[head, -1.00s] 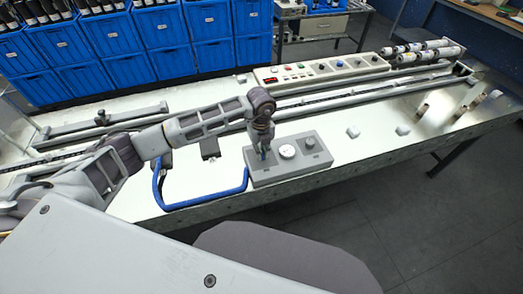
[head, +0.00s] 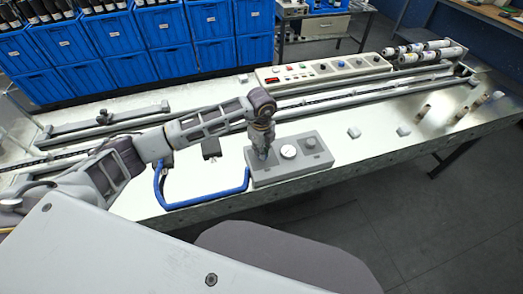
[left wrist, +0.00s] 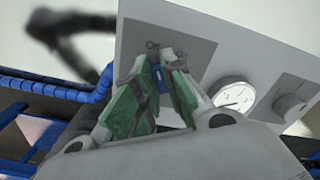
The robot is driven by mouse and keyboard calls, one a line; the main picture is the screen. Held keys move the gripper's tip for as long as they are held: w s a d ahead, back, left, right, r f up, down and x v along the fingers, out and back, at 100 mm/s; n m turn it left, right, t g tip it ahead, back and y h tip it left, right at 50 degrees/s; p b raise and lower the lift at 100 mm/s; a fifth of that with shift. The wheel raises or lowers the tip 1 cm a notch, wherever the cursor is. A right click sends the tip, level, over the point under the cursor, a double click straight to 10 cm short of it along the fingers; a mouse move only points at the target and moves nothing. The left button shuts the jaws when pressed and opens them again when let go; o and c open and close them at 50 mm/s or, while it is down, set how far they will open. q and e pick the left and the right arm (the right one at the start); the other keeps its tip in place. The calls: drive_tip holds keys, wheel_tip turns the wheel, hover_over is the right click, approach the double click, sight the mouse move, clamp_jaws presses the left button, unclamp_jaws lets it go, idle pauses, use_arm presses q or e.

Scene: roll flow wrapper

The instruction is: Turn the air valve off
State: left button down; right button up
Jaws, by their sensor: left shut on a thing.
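The air unit is a grey box (head: 290,176) near the front edge of the bench, with a white round gauge (head: 288,152) and a grey knob (head: 310,142) on top. My left gripper (head: 262,155) points down at the left end of this box. In the left wrist view its green-padded fingers (left wrist: 160,84) are closed on a small blue valve handle (left wrist: 161,77). The fingers hide most of the handle, so its exact angle is unclear. The gauge (left wrist: 233,97) and knob (left wrist: 288,105) stand beside the fingers. My right gripper is out of view.
A blue hose (head: 205,202) bends from the box's left side along the bench front. A control panel (head: 325,69) with buttons and a long conveyor rail lie behind. Two small white blocks (head: 354,132) (head: 403,131) lie to the right. Blue crates (head: 157,65) stand at the back.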

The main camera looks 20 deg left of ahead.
use_arm(q)
drive_tip(key=c, duration=1.5)
unclamp_jaws()
drive_tip(key=shift+r, duration=0.15)
wheel_tip(320, 180, up, 12)
